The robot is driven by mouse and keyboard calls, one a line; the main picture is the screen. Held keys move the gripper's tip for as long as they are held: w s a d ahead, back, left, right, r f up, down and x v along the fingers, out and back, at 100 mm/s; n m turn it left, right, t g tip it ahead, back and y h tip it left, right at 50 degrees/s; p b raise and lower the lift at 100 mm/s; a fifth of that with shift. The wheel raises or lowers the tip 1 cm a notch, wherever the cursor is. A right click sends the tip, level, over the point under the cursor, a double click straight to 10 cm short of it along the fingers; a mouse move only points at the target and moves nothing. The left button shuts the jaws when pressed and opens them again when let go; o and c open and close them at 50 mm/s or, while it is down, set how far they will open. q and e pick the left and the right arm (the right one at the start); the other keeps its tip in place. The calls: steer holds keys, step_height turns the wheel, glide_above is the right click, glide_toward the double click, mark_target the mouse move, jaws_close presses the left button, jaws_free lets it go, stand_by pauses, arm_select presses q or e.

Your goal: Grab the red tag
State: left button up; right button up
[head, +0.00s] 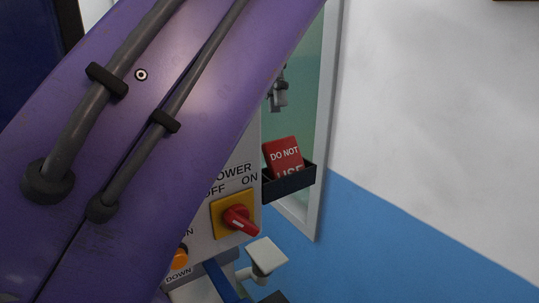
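The red tag (284,156) carries white lettering, "DO NOT USE". It stands upright, leaning a little, in a small black tray (291,184) on the right side of a grey control box (243,160). The tray's front wall hides its lower edge. My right gripper is not in view.
The large purple body (165,115) with grey hoses blocks the left half. The box has a red rotary switch (240,219) on a yellow plate and an orange button (180,259). A white pad (266,255) sticks out below. The blue and white wall is at right.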

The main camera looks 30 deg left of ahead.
mark_target(283, 157)
arm_select(q)
steer(key=x, duration=0.7)
steer(key=shift+w+d+f, duration=0.15)
steer(key=shift+d+f, duration=0.1)
steer(key=shift+d, duration=0.2)
steer(key=shift+c, duration=0.2)
jaws_close()
